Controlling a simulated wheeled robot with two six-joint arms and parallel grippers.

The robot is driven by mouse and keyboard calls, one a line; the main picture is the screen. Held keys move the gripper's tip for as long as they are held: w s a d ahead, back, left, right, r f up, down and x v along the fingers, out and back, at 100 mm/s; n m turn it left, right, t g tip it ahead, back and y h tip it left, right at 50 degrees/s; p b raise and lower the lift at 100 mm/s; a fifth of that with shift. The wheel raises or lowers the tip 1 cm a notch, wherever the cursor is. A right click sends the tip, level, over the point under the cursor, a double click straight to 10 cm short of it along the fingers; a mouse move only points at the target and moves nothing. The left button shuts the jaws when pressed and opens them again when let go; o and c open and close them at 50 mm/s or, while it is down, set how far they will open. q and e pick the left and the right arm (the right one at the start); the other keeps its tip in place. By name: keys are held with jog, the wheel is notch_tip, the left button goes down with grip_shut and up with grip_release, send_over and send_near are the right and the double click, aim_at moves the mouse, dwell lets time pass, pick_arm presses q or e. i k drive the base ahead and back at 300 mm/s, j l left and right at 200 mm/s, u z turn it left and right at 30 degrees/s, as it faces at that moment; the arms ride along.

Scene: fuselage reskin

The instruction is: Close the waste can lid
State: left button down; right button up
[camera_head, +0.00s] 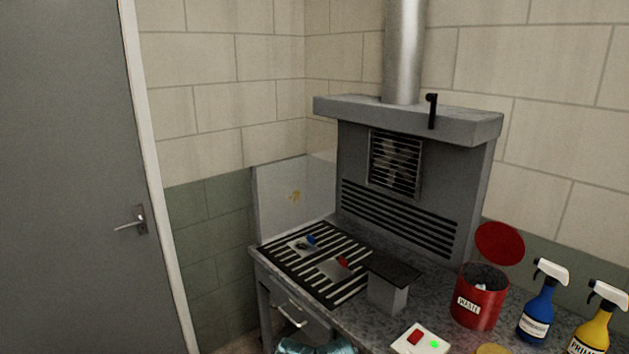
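The red waste can (480,304) stands on the bench at the lower right, with a white label on its front. Its round red lid (500,243) is open, tilted up behind the can's rim. Some pale material shows inside the can's dark mouth. Neither of my grippers is in view.
A blue spray bottle (537,307) and a yellow spray bottle (594,322) stand right of the can. A slotted grille (320,262) holds small items. A grey hood (408,150) rises behind.

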aim_at(501, 242)
jog(key=l+z, duration=0.5)
jog(key=z, duration=0.2)
jog(key=l+z, duration=0.35)
jog(key=i+j, duration=0.05)
jog(key=j, duration=0.05)
